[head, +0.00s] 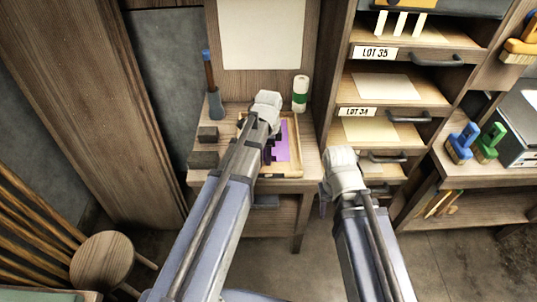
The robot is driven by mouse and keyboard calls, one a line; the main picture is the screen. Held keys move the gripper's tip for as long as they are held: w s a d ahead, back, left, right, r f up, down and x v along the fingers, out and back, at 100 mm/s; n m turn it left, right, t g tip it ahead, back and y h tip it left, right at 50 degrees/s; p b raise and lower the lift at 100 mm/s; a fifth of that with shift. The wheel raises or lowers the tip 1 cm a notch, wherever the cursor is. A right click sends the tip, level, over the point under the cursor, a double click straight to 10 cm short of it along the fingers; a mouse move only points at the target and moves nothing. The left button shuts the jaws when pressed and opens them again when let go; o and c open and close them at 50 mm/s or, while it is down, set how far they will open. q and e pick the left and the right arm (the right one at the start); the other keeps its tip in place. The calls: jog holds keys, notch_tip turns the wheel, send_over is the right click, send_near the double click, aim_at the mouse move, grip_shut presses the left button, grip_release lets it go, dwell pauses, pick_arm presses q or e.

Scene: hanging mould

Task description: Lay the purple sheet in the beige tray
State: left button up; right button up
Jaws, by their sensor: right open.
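The purple sheet (283,142) is in the head view, over the beige tray (297,158) on the small wooden table; I cannot tell whether it lies flat on the tray floor. My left gripper (267,153) is over the tray at the sheet's left side. My forearm and wrist hide the tray's left part, and I cannot tell whether the jaws hold the sheet. My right gripper (322,206) is open, low in front of the table's right edge, apart from tray and sheet, and mostly hidden by its wrist.
Dark blocks (205,146) and a blue-topped tool in a holder (213,92) stand left of the tray. A green-and-white bottle (300,92) stands behind it. A shelf unit with open drawers (392,92) is close on the right. A stool (100,262) stands lower left.

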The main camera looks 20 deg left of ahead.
pick_arm(q)
jog(key=shift+r, duration=0.15)
notch_tip(320, 180, up, 12)
jog(key=p, duration=1.3)
jog(key=s+d+n+y, duration=0.1)
jog(key=s+d+n, duration=1)
jog(key=s, duration=0.4)
jog(key=shift+s+b, duration=0.3)
jog(key=shift+s, duration=0.1)
jog(key=shift+r, duration=0.1)
